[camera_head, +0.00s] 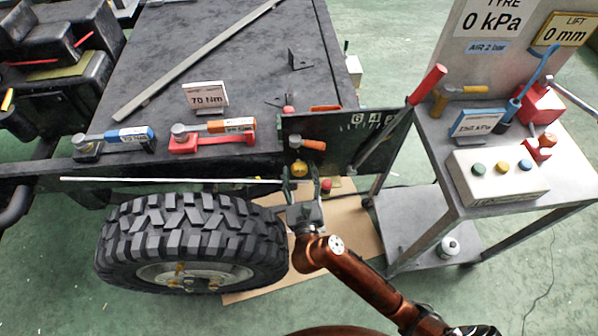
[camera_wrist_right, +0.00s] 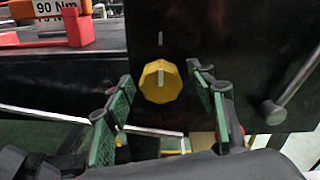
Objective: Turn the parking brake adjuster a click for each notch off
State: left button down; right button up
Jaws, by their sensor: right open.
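The yellow octagonal adjuster knob (camera_head: 299,169) is on the dark upright panel (camera_head: 330,138). In the right wrist view the knob (camera_wrist_right: 160,82) faces me, its white line pointing up towards a pale tick on the panel. My right gripper (camera_head: 302,188) is open at the knob; in the wrist view its green-padded fingers (camera_wrist_right: 160,92) stand either side with gaps showing. The brake lever (camera_head: 400,120), with a red grip, leans up and right across the panel, partly covering its white numbers and notch marks. Its lower end (camera_wrist_right: 272,112) shows in the wrist view. My left gripper is not in view.
The dark chassis deck (camera_head: 230,80) holds blue and red torque tools and a 70 Nm sign (camera_head: 206,97). A grey cart (camera_head: 440,150) with a button box (camera_head: 497,172) stands right. Thin pale rod runs above the tyre.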

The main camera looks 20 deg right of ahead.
jog(key=c, duration=1.2)
